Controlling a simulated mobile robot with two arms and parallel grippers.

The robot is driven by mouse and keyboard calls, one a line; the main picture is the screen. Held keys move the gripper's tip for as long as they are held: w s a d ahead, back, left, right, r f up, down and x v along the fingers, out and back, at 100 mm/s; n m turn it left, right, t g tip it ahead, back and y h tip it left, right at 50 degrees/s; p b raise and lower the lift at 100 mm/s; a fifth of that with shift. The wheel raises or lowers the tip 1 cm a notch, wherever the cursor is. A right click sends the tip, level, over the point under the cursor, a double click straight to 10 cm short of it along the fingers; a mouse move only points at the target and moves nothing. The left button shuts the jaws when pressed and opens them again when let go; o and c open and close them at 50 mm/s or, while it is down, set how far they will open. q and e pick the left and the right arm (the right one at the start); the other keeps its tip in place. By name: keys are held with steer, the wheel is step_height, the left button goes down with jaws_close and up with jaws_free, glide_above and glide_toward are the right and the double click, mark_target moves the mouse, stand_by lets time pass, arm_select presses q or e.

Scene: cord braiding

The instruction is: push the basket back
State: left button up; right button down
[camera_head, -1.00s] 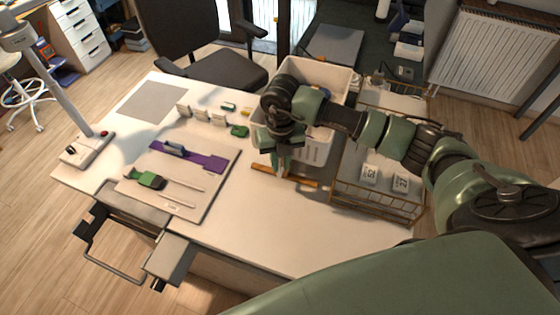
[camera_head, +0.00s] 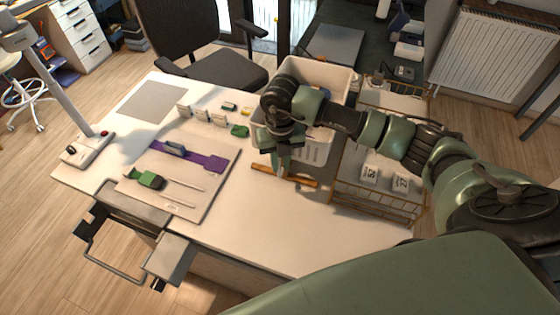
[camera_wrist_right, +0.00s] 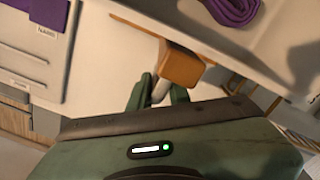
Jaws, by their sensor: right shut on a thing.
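A white plastic basket (camera_head: 322,76) with slotted walls stands at the back right of the table. In the head view, my right arm crosses in front of it and hides part of it. My right gripper (camera_head: 281,172) points down just in front of the basket, at an orange-brown wooden bar (camera_head: 304,181). In the right wrist view, the fingers (camera_wrist_right: 158,95) are shut on a light shaft below an orange-brown block (camera_wrist_right: 181,66). A bundle of purple cord (camera_wrist_right: 233,9) shows beyond it. Whether the bar touches the basket is unclear. My left gripper is out of view.
A wire rack (camera_head: 378,203) with numbered white blocks stands right of the basket. A board (camera_head: 207,197) with a purple strip and a green-handled tool lies left. Small white and green pieces (camera_head: 203,116) lie behind it. The table's front middle (camera_head: 262,235) is clear.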

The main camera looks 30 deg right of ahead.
steer(key=shift+w+a+r, duration=0.15)
steer(key=shift+a, duration=0.1)
steer(key=shift+w+d+b, duration=0.2)
steer(key=shift+d+b, duration=0.05)
steer(key=shift+b, duration=0.05)
steer(key=w+d+b, duration=0.3)
steer(key=w+d, duration=0.1)
steer(key=shift+d+b, duration=0.2)
steer(key=shift+b, duration=0.1)
steer(key=shift+w+d+r, duration=0.1)
steer(key=shift+r, duration=0.1)
steer(key=c, duration=1.5)
jaws_free()
steer(key=shift+w+f, duration=0.1)
steer(key=shift+f, duration=0.1)
